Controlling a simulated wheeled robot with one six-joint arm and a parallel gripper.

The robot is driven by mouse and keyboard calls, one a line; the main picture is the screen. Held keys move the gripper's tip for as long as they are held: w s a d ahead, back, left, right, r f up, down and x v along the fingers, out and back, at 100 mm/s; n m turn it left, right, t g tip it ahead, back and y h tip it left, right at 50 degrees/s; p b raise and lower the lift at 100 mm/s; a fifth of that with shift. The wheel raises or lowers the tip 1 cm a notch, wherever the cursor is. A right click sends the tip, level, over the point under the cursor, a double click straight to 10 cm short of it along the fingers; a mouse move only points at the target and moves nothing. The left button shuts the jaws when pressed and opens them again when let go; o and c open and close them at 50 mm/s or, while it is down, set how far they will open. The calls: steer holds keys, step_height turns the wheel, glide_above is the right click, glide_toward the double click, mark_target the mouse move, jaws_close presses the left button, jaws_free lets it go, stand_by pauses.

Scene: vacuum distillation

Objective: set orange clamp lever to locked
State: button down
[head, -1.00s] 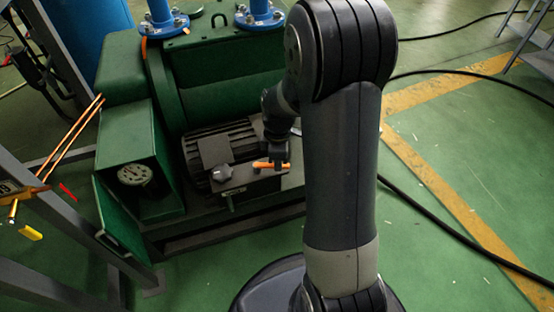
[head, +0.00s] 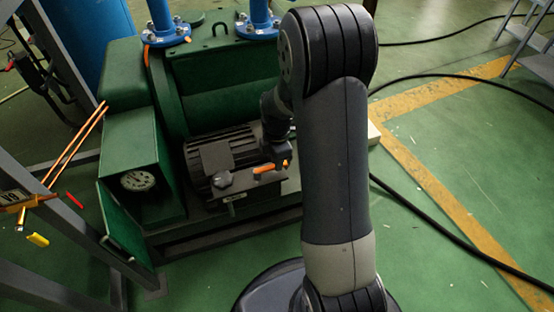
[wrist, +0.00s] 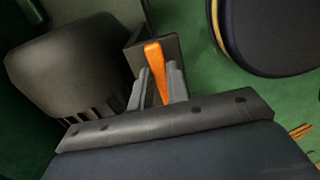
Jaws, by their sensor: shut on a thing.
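The lever's orange end sticks out beyond the fingertips, close to a dark block. The lever's pivot is not clear to see.
The dark motor (head: 215,150) sits against the green machine housing (head: 130,75). A pressure gauge (head: 138,180) is in the housing to the left. Blue flanged pipes (head: 163,22) rise behind. A black cable (head: 440,235) lies on the open green floor to the right.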

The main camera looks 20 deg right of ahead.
steer(key=c, duration=1.4)
jaws_free()
steer(key=shift+o, duration=0.2)
step_height(320, 180, up, 11)
steer(key=p, duration=0.3)
steer(key=shift+f, duration=0.2)
step_height(320, 180, down, 11)
steer(key=b, duration=0.3)
steer(key=shift+s+r, duration=0.1)
steer(key=shift+r, duration=0.1)
